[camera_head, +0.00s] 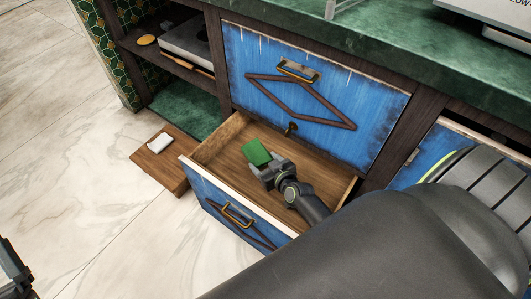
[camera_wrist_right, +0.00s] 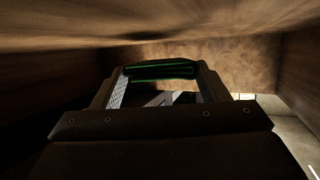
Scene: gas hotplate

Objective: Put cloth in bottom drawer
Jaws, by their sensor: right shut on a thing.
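A green cloth (camera_head: 257,152) is held at the fingertips of my right gripper (camera_head: 268,167). The gripper is inside the open bottom drawer (camera_head: 229,133), over its wooden floor and toward its left side. In the right wrist view, the cloth (camera_wrist_right: 160,69) lies folded between the fingertips of my right gripper (camera_wrist_right: 160,80), with wooden drawer walls around it. Whether the cloth touches the drawer floor I cannot tell. Part of my left gripper (camera_head: 14,272) shows at the left edge of the head view; its fingers are not clear.
A closed blue drawer front (camera_head: 310,85) with a gold handle is above the open drawer. A wooden board (camera_head: 160,170) with a white item (camera_head: 159,143) lies left of the drawer. Open shelves are at upper left; the marble floor is clear at left.

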